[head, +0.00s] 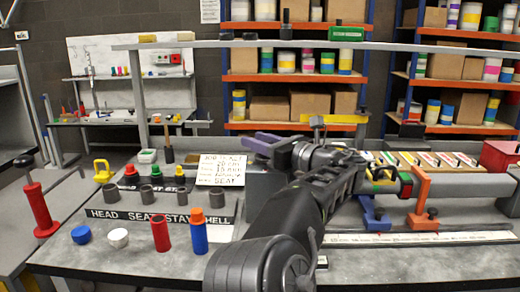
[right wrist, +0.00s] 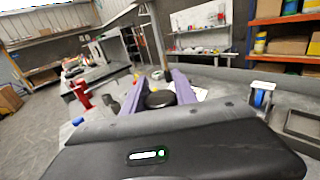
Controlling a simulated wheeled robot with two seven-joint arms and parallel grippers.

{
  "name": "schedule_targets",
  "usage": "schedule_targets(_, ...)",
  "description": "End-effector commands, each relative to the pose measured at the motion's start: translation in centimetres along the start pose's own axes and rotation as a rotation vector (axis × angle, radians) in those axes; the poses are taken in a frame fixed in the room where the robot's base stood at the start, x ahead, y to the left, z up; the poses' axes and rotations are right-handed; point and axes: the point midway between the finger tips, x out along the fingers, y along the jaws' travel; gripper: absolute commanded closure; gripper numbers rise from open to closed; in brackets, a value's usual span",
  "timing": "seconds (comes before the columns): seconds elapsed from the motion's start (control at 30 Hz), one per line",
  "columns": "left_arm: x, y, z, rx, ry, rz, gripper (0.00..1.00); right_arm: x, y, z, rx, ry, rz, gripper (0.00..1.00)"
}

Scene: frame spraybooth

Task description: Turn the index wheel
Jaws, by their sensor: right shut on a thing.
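My right gripper (head: 264,146) is at mid-table in the head view, its purple fingers pointing left and away. In the right wrist view my right gripper (right wrist: 163,84) has a dark round wheel (right wrist: 160,99) between its purple fingers, and it is shut on this wheel. I take it for the index wheel; in the head view my wrist and arm mostly hide it. My left gripper is not in view.
A white handwritten card (head: 221,170) stands just left of my gripper. Red (head: 160,234) and blue (head: 197,236) cylinders stand in front of a black labelled strip (head: 150,215). A grey overhead rail (head: 300,44) crosses above. A red-handled tool (head: 40,210) stands far left.

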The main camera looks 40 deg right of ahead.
Motion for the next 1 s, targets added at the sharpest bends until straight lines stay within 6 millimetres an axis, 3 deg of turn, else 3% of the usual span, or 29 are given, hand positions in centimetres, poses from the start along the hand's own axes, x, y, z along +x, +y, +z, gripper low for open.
schedule_targets(0.2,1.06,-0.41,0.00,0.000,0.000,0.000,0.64,-0.04,0.15,0.05,0.000,-0.005,0.080,1.00)
schedule_targets(0.7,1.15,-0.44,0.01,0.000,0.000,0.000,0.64,0.08,0.31,0.10,0.000,0.000,0.103,1.00)
schedule_targets(0.73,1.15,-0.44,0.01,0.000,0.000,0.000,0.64,0.08,0.31,0.10,0.000,0.000,0.103,0.64)
schedule_targets(0.93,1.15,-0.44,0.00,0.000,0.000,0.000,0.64,0.07,0.32,0.04,0.001,0.000,0.103,0.47)
schedule_targets(1.0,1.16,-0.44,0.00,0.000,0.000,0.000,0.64,0.07,0.32,0.03,0.001,0.001,0.103,0.47)
